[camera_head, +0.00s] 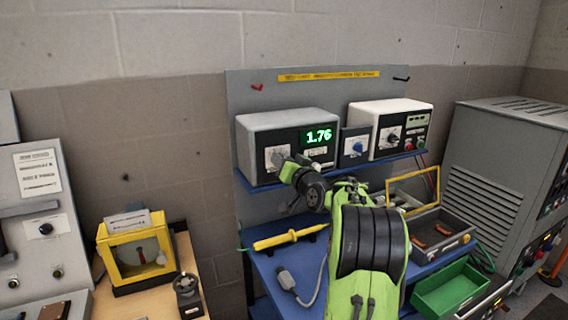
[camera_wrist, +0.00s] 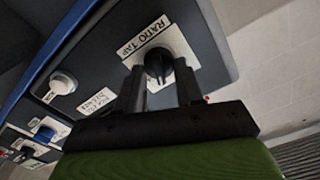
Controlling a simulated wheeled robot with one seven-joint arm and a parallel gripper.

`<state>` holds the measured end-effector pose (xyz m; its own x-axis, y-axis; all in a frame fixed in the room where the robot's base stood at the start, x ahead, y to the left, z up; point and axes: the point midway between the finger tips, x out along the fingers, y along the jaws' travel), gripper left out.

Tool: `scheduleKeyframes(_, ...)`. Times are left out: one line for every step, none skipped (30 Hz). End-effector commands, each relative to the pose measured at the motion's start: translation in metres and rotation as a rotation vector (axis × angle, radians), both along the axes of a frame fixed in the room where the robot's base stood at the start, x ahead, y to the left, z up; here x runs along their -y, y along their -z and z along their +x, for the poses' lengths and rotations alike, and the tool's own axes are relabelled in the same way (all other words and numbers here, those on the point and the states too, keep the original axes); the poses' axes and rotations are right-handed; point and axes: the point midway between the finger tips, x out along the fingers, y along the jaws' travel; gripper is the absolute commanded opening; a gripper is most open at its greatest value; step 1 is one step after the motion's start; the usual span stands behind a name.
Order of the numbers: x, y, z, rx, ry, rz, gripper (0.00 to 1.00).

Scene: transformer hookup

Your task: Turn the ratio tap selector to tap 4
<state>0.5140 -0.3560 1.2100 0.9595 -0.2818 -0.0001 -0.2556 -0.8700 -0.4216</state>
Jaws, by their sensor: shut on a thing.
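The ratio tap selector is a black knob (camera_wrist: 158,62) on a white plate lettered "RATIO TAP" (camera_wrist: 145,40) in the wrist view. My gripper (camera_wrist: 158,78) has one finger on each side of the knob and is shut on it. In the head view my gripper (camera_head: 285,164) reaches the front of the grey instrument box (camera_head: 285,122) on the left of the shelf. Its green display (camera_head: 319,136) reads 1.76. My gripper hides most of the knob there, and the tap number it points to cannot be read in either view.
A blue-knobbed box (camera_head: 355,147) and a second white instrument (camera_head: 390,117) stand to the right on the blue shelf (camera_head: 260,186). Below are a yellow probe (camera_head: 285,240), a grey plug with cable (camera_head: 288,280), a grey open case (camera_head: 440,228) and a green tray (camera_head: 450,290).

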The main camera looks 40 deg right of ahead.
Motion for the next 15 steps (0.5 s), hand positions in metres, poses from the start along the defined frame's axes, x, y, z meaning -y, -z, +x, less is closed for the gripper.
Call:
scheduleKeyframes(0.0003,-0.0005,-0.0001,0.012,0.000,0.041,0.06)
scheduleKeyframes(0.0005,-0.0004,-0.0001,0.020,0.000,0.069,0.06)
scheduleKeyframes(0.0006,-0.0005,-0.0002,0.031,0.000,0.106,0.06)
scheduleKeyframes(0.0008,-0.0004,-0.0002,0.039,0.000,0.132,0.06)
scheduleKeyframes(0.0010,-0.0003,-0.0003,0.047,0.000,0.160,0.06)
scheduleKeyframes(0.0012,-0.0002,-0.0003,0.057,0.000,0.195,0.06)
scheduleKeyframes(0.0013,-0.0002,-0.0003,0.065,0.000,0.222,0.06)
scheduleKeyframes(0.0014,0.0000,-0.0003,0.073,0.000,0.248,0.06)
scheduleKeyframes(0.0014,0.0001,-0.0003,0.082,0.000,0.280,0.06)
scheduleKeyframes(0.0015,0.0003,-0.0003,0.089,0.000,0.304,0.06)
scheduleKeyframes(0.0015,0.0004,-0.0003,0.095,0.000,0.327,0.06)
scheduleKeyframes(0.0017,0.0006,-0.0004,0.104,0.000,0.358,0.06)
scheduleKeyframes(0.0017,0.0007,-0.0004,0.110,0.000,0.379,0.06)
scheduleKeyframes(0.0019,0.0009,-0.0004,0.116,0.001,0.400,0.06)
scheduleKeyframes(0.0019,0.0010,-0.0006,0.124,0.001,0.425,0.06)
